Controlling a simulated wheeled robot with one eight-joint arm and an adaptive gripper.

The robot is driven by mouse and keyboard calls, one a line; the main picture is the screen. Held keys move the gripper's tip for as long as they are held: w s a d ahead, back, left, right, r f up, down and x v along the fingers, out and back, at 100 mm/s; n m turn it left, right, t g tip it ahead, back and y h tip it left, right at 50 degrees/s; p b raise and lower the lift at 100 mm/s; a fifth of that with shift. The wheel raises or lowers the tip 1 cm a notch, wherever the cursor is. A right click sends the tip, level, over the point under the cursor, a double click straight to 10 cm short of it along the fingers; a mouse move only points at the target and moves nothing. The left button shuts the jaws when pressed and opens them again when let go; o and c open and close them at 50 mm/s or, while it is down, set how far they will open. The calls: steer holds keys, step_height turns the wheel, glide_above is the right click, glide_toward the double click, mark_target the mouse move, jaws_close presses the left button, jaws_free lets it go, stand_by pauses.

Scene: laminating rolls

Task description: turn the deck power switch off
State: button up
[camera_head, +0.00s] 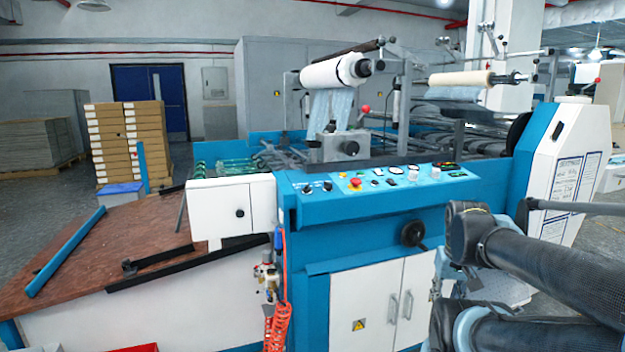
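The blue control panel (345,207) runs along the front top of the laminating machine. Two black rotary knobs (317,188) sit at its left end, with a red emergency button (355,183) on a yellow base to their right. Several small buttons and dials follow further right, and a dark switch or display (444,164) is near the right end. Labels are too small to read, so I cannot tell which control is the deck power switch or its position. My dark arm links fill the lower right, in front of the machine's right side. My gripper is not in view.
A black handwheel (412,233) sticks out below the panel, above white cabinet doors (362,300). A red coiled hose (277,325) hangs at the left corner. A wooden table (110,245) is at left. A white housing (570,165) stands at right.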

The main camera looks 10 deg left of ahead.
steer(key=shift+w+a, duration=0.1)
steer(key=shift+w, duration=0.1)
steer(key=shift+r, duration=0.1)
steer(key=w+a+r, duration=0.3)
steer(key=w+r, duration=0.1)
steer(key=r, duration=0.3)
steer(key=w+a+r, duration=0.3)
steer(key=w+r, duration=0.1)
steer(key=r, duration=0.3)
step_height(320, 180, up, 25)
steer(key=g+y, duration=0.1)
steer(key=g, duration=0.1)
glide_above(307, 187)
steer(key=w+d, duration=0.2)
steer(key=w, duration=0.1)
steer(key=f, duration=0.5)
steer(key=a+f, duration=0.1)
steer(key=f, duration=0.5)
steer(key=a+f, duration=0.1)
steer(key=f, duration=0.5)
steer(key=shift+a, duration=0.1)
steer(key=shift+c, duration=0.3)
